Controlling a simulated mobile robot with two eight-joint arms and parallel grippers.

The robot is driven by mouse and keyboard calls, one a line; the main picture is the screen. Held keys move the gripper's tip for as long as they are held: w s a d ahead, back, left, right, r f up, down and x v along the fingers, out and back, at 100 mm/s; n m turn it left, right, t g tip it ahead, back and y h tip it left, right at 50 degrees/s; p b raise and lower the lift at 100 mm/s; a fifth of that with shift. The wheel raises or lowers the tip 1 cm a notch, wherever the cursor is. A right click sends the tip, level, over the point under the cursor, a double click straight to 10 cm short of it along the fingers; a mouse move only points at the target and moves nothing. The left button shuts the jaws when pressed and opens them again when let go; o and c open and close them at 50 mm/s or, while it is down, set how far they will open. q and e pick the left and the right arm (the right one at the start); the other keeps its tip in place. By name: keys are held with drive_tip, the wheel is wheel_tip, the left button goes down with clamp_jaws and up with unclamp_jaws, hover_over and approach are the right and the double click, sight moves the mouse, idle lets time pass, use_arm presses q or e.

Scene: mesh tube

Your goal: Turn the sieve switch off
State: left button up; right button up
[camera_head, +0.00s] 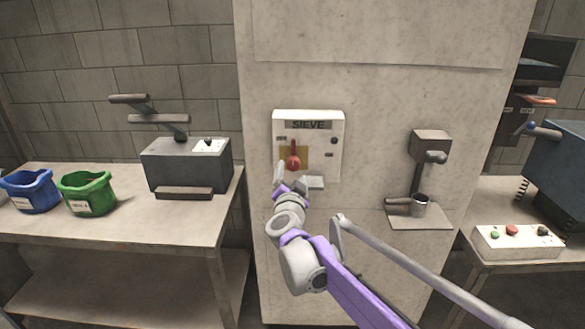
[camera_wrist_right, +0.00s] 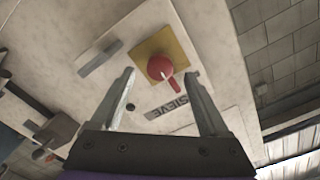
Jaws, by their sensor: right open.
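The white SIEVE panel (camera_head: 335,125) is on the front of the pale stone-like column. Its red rotary switch (camera_head: 293,161) sits on a yellow plate (camera_head: 302,152), with the handle pointing up toward the SIEVE label. My right gripper (camera_head: 297,177) is open and empty, just in front of the lower part of the panel. In the right wrist view, the red switch (camera_wrist_right: 159,67) shows between and beyond the two spread fingers (camera_wrist_right: 160,75); I see no clear contact. The SIEVE label (camera_wrist_right: 167,107) is also there. My left gripper is not in view.
A metal cup (camera_head: 420,205) stands on a small ledge (camera_head: 430,220) under a spout unit to the right. A button box (camera_head: 515,242) is on the right table. Blue (camera_head: 30,190) and green (camera_head: 87,193) bins and a grey machine (camera_head: 187,165) stand on the left table.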

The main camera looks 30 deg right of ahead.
drive_tip(key=v, duration=0.5)
idle(0.4)
